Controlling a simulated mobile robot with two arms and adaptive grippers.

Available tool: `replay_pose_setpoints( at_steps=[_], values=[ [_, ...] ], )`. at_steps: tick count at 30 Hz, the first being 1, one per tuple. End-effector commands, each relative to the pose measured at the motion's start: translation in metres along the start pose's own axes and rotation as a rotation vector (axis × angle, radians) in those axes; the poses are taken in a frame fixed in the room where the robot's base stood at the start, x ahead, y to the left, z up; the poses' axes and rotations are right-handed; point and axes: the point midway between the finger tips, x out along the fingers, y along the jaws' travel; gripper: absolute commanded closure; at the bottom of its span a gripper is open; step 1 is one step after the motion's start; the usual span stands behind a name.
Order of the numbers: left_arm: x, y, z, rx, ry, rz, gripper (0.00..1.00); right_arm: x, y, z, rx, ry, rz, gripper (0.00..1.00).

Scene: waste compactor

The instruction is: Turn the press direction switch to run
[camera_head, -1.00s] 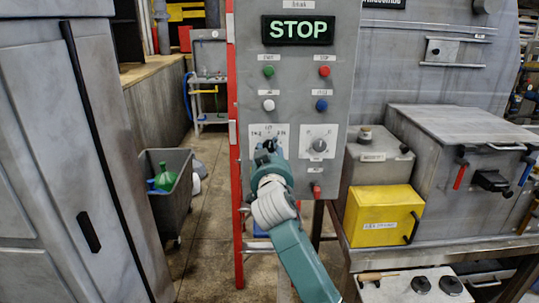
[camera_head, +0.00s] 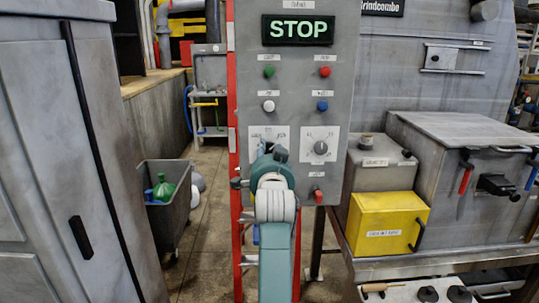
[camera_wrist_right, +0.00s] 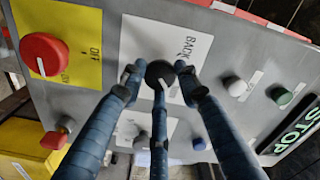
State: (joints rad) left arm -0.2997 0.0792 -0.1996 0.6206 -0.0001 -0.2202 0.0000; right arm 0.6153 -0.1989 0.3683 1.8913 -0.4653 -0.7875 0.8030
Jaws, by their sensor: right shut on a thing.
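The press direction switch is a black knob (camera_wrist_right: 160,73) on a white label plate (camera_wrist_right: 196,45) in the right wrist view. The plate's lettering begins with "BACK"; the rest is partly covered. My right gripper (camera_wrist_right: 160,80) is shut on the knob, with its fingers around it. In the head view, my right gripper (camera_head: 268,152) reaches up to the white plate (camera_head: 258,131) at the panel's lower left and hides the knob. Which mark the knob points to cannot be told. My left gripper is not in view.
The grey panel (camera_head: 345,80) has a lit STOP display (camera_head: 298,30), several coloured buttons and a dial (camera_head: 320,147). A red knob on a yellow plate (camera_wrist_right: 43,54) is close by. A yellow box (camera_head: 385,222) stands right; a grey bin (camera_head: 168,205) stands left.

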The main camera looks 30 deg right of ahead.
Motion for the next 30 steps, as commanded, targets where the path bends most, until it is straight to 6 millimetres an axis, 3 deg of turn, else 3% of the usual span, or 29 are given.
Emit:
replay_pose_setpoints(
  at_steps=[17,18,21,30],
  values=[
    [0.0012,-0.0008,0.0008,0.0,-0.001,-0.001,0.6,0.0001,0.0014,0.0018,0.04,-0.004,0.003,0.94],
    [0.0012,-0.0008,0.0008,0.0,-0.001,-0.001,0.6,0.0001,0.0015,0.0018,0.04,-0.004,0.003,0.66],
    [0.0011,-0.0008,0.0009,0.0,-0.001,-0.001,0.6,0.0001,0.0014,0.0017,0.039,-0.004,0.003,0.49],
    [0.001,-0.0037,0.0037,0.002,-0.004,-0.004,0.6,0.0001,-0.0011,-0.0008,0.038,0.0,0.0,0.49]
  ],
)
